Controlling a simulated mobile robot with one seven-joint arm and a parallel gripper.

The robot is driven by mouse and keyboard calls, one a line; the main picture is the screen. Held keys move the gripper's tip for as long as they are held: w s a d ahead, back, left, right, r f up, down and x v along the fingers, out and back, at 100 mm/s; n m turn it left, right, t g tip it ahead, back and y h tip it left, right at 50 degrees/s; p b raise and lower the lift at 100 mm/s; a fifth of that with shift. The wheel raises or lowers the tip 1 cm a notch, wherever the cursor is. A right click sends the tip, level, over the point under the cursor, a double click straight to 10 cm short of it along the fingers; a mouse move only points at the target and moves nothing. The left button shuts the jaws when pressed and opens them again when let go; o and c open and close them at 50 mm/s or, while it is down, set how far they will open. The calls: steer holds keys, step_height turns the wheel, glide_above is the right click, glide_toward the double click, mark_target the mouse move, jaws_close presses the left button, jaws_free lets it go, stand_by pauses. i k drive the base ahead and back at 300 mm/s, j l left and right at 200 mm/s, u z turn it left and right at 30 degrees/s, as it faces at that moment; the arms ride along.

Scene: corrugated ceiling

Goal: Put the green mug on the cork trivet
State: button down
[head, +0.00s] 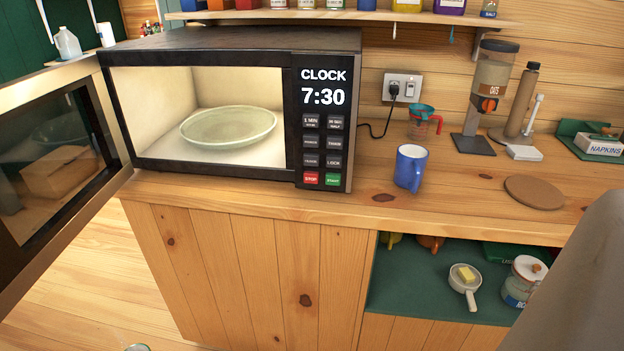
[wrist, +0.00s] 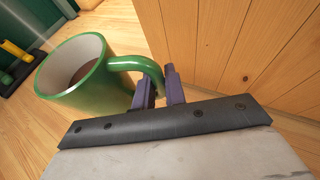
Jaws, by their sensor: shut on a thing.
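The green mug (wrist: 108,92) fills the left of the wrist view, with a pale inside and something brown in it. My gripper (wrist: 160,85) is shut on its handle, one purple finger on each side. The mug looks tilted in that view and is over the wooden floor, beside a wood-panelled front. The cork trivet (head: 534,191) is a round brown disc lying bare on the counter at the right of the head view. My gripper is not clearly seen in the head view. A small greenish rim shows at its bottom edge; I cannot tell whether it is the mug.
A blue mug (head: 410,168) stands on the counter (head: 455,198) left of the trivet. Behind are a grinder-like dispenser (head: 485,100), a brown bottle (head: 520,95) and a napkin box (head: 598,144). The microwave (head: 325,170) stands open, its door (head: 55,170) swung out left, a plate (head: 228,127) inside.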

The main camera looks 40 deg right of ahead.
mark_target(543, 194)
steer(key=k+l+z, duration=0.1)
steer(key=k+l, duration=0.3)
steer(key=k+l+z, duration=0.1)
steer(key=k+l, duration=0.25)
steer(key=l, duration=0.15)
steer(key=k+l+z, duration=0.1)
steer(key=k+l, duration=0.25)
steer(key=k+l+z, duration=0.1)
steer(key=k+l, duration=0.2)
steer(key=l, duration=0.3)
